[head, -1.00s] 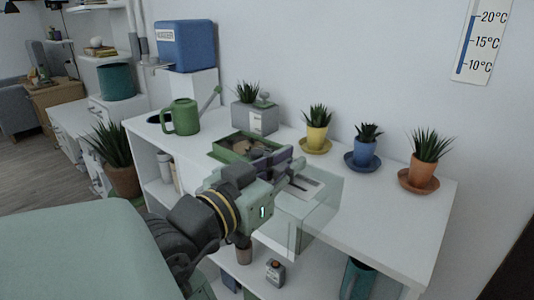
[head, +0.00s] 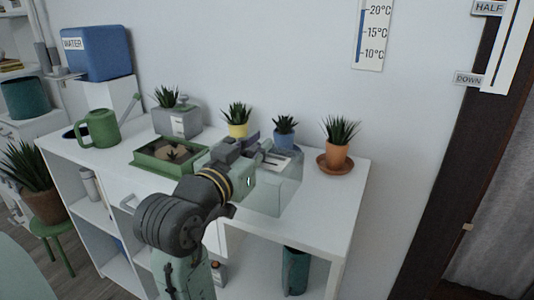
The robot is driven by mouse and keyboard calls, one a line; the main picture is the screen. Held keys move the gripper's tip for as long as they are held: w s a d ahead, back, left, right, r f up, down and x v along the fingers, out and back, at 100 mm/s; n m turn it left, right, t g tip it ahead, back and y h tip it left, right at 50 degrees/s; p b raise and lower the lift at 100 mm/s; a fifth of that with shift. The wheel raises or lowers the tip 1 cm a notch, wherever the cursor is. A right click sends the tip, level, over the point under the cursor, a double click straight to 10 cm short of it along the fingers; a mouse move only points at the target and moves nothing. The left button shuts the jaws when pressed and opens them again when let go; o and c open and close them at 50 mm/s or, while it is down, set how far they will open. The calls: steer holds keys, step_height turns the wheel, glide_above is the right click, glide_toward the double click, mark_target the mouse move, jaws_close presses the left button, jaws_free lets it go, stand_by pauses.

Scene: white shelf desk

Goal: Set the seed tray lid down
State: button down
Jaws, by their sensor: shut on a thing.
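My gripper (head: 277,155) is shut on the clear seed tray lid (head: 287,192), a see-through box shape with a pale top. The lid is over the right part of the white desk (head: 325,212), close to its front edge. I cannot tell whether its lower rim touches the desk top. The green seed tray (head: 139,168), with dark soil and a small plant inside, sits uncovered on the desk to the left of my gripper. My arm hides part of the desk between them.
An orange pot (head: 337,153) on a saucer stands right of the lid. A blue pot (head: 285,139) and a yellow pot (head: 238,130) stand behind it. A grey box (head: 178,123) and green watering can (head: 102,128) are at the left. Bare desk shows right of the lid.

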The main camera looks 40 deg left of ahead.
mark_target(269, 155)
steer(key=x, duration=0.4)
steer(key=shift+w+d+f, duration=0.15)
steer(key=shift+d+f, duration=0.05)
steer(key=shift+w+f, duration=0.1)
steer(key=shift+f, duration=1.65)
steer(key=shift+f, duration=0.1)
steer(key=c, duration=1.6)
jaws_free()
steer(key=shift+f, duration=0.1)
